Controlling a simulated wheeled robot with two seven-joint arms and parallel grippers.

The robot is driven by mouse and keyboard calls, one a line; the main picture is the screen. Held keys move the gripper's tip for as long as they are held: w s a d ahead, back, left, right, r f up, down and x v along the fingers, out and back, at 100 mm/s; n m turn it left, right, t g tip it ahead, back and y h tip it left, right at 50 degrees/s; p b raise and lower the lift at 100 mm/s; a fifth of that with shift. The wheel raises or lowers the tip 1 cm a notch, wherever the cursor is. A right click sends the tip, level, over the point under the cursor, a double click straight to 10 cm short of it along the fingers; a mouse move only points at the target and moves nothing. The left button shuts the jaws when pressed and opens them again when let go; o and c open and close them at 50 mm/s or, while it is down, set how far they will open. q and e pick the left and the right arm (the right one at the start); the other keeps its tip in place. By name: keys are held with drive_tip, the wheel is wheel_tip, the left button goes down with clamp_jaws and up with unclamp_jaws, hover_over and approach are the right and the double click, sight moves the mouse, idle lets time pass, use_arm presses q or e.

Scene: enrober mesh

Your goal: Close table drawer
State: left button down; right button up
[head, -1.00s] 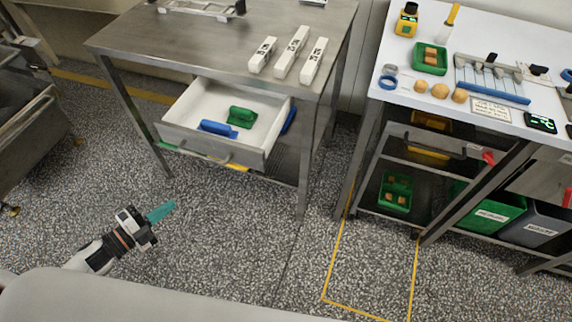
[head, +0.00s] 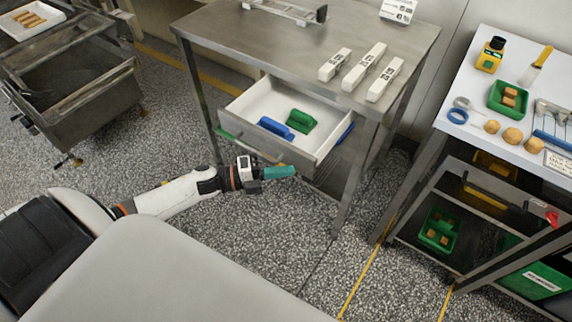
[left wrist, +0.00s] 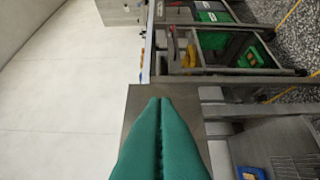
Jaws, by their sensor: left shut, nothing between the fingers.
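The white table drawer (head: 307,151) stands pulled out under the steel table (head: 295,50) in the head view. A blue item (head: 276,128) and a green item (head: 301,121) lie inside it. My left gripper (head: 292,171) has teal fingers, shut and empty. In the head view it appears just in front of the drawer's front panel, near its lower right part; whether it touches cannot be told. In the left wrist view the shut fingers (left wrist: 160,140) point toward the steel table edge. My right gripper is not in view.
Three white labelled blocks (head: 362,68) lie on the steel table. A white-topped bench (head: 480,70) with tools and a green tray stands to the right. A metal cart (head: 75,80) stands at the left. Speckled floor between is free.

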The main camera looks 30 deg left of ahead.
use_arm(q)
drive_tip(key=shift+w, duration=0.75)
drive_tip(key=shift+w, duration=0.15)
